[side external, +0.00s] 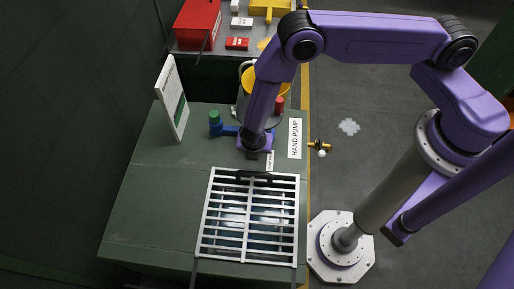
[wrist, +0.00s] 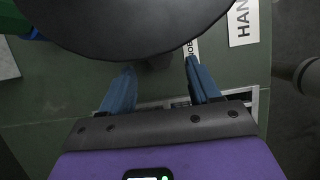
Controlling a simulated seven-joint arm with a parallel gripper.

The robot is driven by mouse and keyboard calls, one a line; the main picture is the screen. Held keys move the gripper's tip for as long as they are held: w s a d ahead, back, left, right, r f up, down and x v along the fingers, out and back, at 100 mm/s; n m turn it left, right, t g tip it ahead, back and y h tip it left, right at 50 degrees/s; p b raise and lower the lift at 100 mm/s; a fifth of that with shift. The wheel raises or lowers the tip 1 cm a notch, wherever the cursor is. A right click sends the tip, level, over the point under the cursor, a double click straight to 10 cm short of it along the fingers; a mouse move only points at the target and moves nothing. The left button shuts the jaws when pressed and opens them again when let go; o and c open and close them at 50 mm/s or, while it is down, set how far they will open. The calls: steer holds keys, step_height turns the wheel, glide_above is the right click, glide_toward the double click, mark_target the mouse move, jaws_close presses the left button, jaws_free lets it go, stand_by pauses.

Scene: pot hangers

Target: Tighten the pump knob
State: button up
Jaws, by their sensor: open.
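My gripper (side external: 253,154) points down just behind the white grate in the side external view. In the wrist view its two blue fingers (wrist: 160,68) stand apart with nothing seen held between them. A dark round disc (wrist: 130,18) fills the top of the wrist view, above the fingertips. A small dark shape (wrist: 160,61) shows between the fingertips under the disc's edge; I cannot tell if it is the pump knob. A small label ending in "NOB" (wrist: 191,47) lies by the right finger. In the side external view my gripper hides what is under it.
A HAND PUMP label (side external: 295,138) lies to the right on the green bench (side external: 150,205). The white grate (side external: 203,232) is in front. A green-topped blue fitting (side external: 215,124) is at left, near an upright white sign (side external: 172,98). A red cylinder (side external: 279,103) stands behind.

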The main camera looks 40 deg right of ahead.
steer(key=shift+x, duration=2)
steer(key=c, duration=1)
